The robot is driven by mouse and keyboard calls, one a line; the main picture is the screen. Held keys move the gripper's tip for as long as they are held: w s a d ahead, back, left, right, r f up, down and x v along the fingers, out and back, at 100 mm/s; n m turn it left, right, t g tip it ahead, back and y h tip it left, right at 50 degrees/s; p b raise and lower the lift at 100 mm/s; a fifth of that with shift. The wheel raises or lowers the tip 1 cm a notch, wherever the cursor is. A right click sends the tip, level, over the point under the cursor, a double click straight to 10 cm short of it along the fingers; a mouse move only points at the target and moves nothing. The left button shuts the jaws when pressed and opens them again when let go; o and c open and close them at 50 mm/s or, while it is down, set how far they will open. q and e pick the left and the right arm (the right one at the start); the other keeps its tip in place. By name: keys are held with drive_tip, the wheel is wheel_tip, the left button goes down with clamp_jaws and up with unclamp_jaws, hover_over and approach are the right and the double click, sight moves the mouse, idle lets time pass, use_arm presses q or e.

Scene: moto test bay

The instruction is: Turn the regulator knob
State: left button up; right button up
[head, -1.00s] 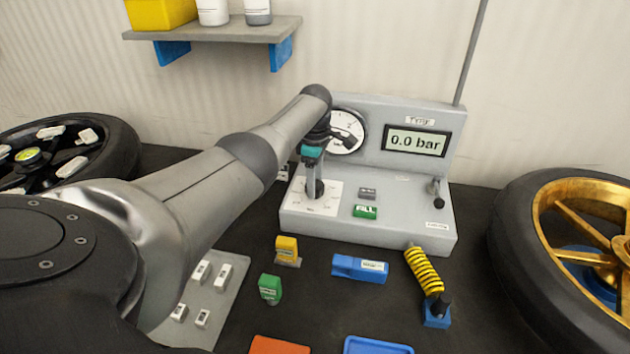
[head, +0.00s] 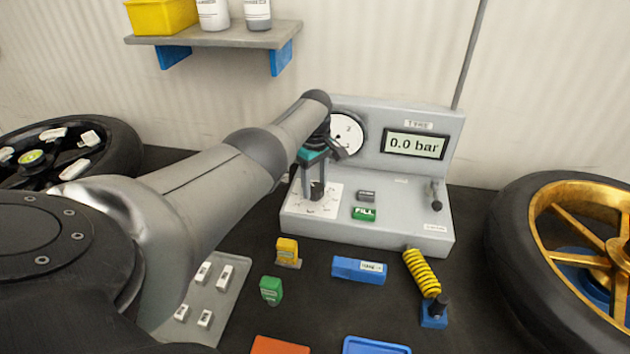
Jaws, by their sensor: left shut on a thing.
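The regulator knob (head: 317,190) is a small black knob on a white dial plate (head: 320,211) at the left of the grey test unit (head: 370,222). My left gripper (head: 315,188) points down from above and is shut on the knob, with a finger on either side of it. The gripper hides part of the knob and the round gauge (head: 349,134). The display (head: 414,144) reads 0.0 bar. My right gripper is not in view.
A green FILL button (head: 364,213) and a grey button (head: 366,196) sit right of the dial. Wheels stand at left and right (head: 520,240).

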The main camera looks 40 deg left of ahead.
use_arm(q)
drive_tip(key=m, duration=0.6)
drive_tip(key=shift+m, duration=0.3)
drive_tip(key=m, duration=0.6)
drive_tip(key=shift+p, duration=0.3)
drive_tip(key=m, duration=0.6)
drive_tip(key=shift+m, duration=0.4)
drive_tip(key=m, duration=0.5)
drive_tip(key=shift+m, duration=0.4)
drive_tip(key=o, duration=1.4)
